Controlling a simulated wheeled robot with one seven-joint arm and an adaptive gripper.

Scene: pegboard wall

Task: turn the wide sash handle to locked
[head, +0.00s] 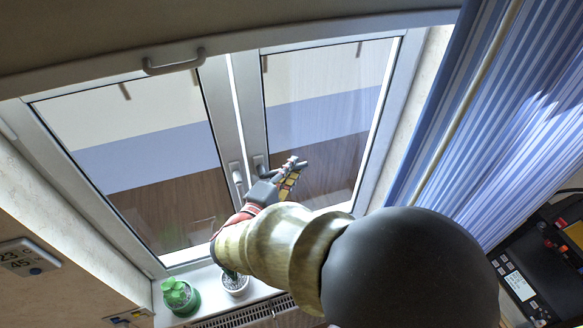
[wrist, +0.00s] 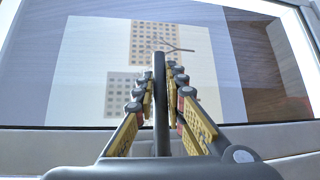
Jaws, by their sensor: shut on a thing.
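The window has two sashes side by side, each with a lever handle near the middle frame. The left sash's handle (head: 237,178) is pale and hangs down. The right sash's handle (head: 260,165) is grey. Its lever seems to run right toward my gripper (head: 291,175), partly hidden by the fingers. In the wrist view a dark bar, the handle lever (wrist: 160,95), stands between the two yellow-padded fingers of my gripper (wrist: 162,100), which are shut on it. The exact angle of the lever is hard to tell.
A green cactus pot (head: 180,297) and a white pot (head: 234,284) stand on the sill below. Blue striped curtains (head: 480,110) hang at the right. A grey pull handle (head: 173,62) is above, and a thermostat (head: 28,257) is at the left.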

